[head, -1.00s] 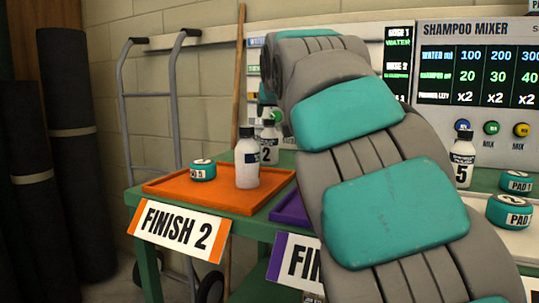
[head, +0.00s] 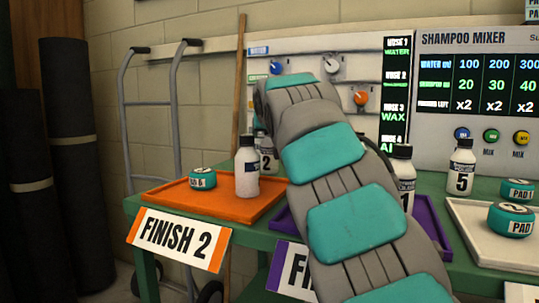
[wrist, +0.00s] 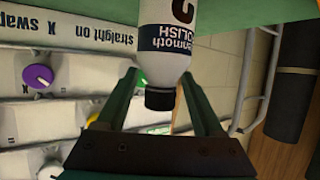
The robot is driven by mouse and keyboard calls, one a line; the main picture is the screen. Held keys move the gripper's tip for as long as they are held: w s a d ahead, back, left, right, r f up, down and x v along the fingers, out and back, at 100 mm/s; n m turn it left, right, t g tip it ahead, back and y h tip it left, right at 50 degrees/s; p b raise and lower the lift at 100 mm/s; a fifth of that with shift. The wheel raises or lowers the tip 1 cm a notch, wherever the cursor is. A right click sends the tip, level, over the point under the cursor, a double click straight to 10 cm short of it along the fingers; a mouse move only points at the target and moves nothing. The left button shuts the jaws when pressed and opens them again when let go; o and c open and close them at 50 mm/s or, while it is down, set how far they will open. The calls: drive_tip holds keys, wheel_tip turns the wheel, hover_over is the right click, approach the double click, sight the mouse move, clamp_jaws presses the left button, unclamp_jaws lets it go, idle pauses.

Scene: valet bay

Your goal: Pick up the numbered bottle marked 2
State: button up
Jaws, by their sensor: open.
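The bottle marked 2 (head: 268,160) stands upright behind the orange tray in the head view, partly hidden by my arm and a nearer bottle. In the wrist view, which is upside down, a white bottle with a dark blue label (wrist: 168,45), a partly cut-off numeral and a black cap lies between the fingers of my gripper (wrist: 160,76). The fingers are apart, one on each side of its cap and shoulder, with gaps visible. My gripper is hidden behind my arm in the head view.
A white bottle (head: 247,170) and a teal pad (head: 202,178) sit on the orange tray (head: 180,198). Bottle 1 (head: 404,170) stands right of my arm near the purple tray (head: 428,215). Bottle 5 (head: 461,168) is farther right. The control panel (head: 350,110) stands behind.

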clamp_jaws()
idle(0.4)
